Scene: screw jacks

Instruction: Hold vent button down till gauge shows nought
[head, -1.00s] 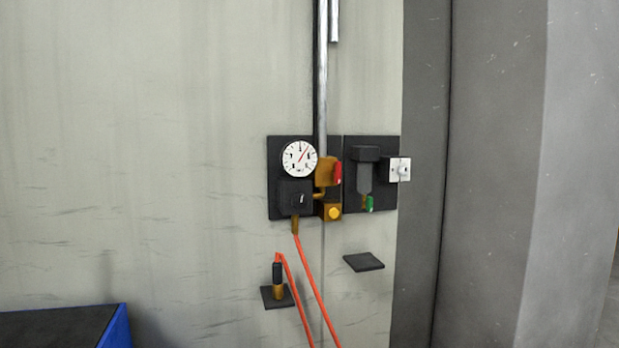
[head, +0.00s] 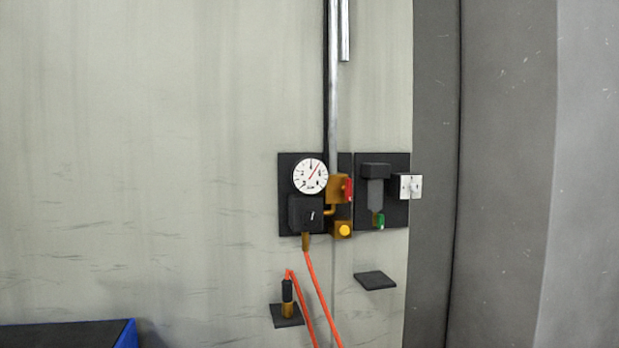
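A round white gauge (head: 310,176) is mounted on a dark panel on the wall, and its red needle points up and to the right, off the vertical. A round yellow-orange button (head: 344,231) sits on a small brass block below and to the right of the gauge. It looks like the vent button, and nothing touches it. A red handle (head: 348,190) is on the brass valve just above it. My gripper is not in view.
An orange hose (head: 318,287) hangs below the gauge, looping to a fitting on a small shelf (head: 286,316). A dark filter unit with a green tap (head: 379,221) and a white switch (head: 410,186) are to the right. An empty dark shelf (head: 375,281) is below. A blue-edged bench (head: 128,334) is lower left.

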